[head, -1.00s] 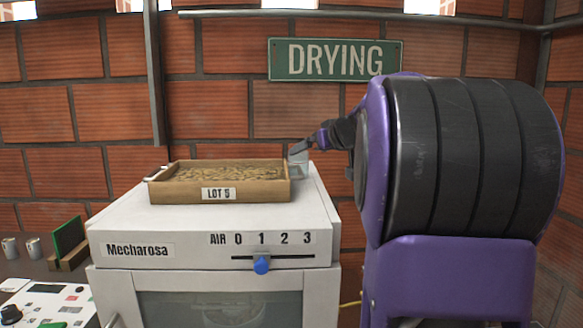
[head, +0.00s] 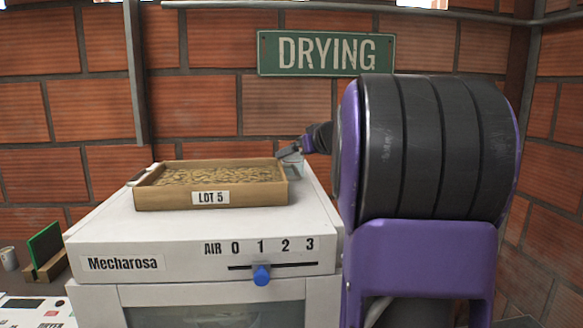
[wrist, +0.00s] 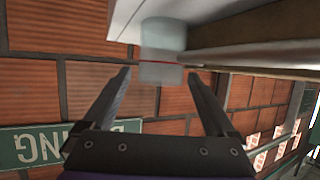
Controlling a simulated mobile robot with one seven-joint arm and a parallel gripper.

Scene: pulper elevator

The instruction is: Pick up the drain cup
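The drain cup (head: 295,168) is a small clear, translucent cup at the back right of the white dryer's top, behind the tray's right corner. In the wrist view, which is upside down, the drain cup (wrist: 162,40) appears just beyond my fingertips, roughly centred between them. My gripper (wrist: 160,74) is open, with two dark fingers spread apart and nothing held. In the head view my gripper (head: 288,152) is small, at the cup's upper part; whether it touches cannot be told. My large purple and black arm hides the area to the right.
A wooden tray (head: 138,194) marked LOT 5, filled with beans, sits on the Mecharosa dryer (head: 95,228) close to the cup. The dryer has a blue slider (head: 262,275) on its AIR scale. A brick wall (head: 200,95) with a DRYING sign (head: 326,53) stands behind.

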